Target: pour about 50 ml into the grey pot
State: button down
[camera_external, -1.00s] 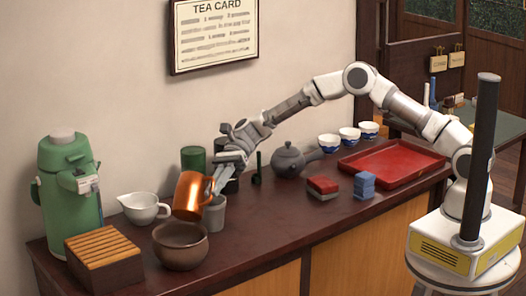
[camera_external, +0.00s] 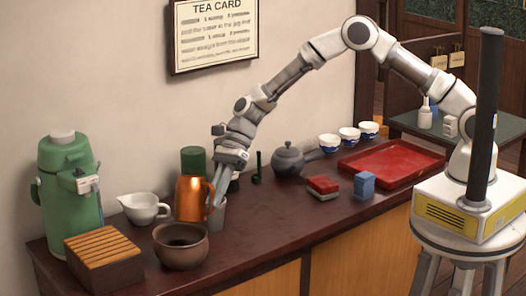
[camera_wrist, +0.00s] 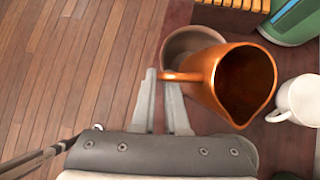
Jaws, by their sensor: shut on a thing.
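My gripper (camera_external: 218,188) is shut on the handle of a copper jug (camera_external: 192,200). The jug looks upright, just above or at the counter, behind the brown bowl (camera_external: 200,243). In the wrist view, my fingers (camera_wrist: 161,82) meet the handle of the jug (camera_wrist: 205,84); its inside is dark and I cannot tell how much it holds. The bowl (camera_wrist: 178,42) is partly hidden by the jug there. The dark grey pot (camera_external: 289,162), with a side handle and its lid on, stands farther right on the counter, apart from my gripper.
A white spouted jug (camera_external: 143,209), green flask (camera_external: 68,190) and slatted box (camera_external: 105,262) stand left. A green canister (camera_external: 193,158) stands behind. Right are red (camera_external: 323,184) and blue (camera_external: 364,185) blocks and a red tray (camera_external: 430,163).

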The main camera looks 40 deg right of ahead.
jog(key=t+h+p, duration=0.1)
jog(key=p, duration=0.2)
jog(key=s+d+m+t+h+p, duration=0.1)
jog(key=t+h+p, duration=0.1)
jog(key=p, duration=0.2)
jog(key=shift+s, duration=0.15)
jog(key=shift+d+m+p, duration=0.1)
jog(key=shift+m+p, duration=0.2)
jog(key=shift+p, duration=0.1)
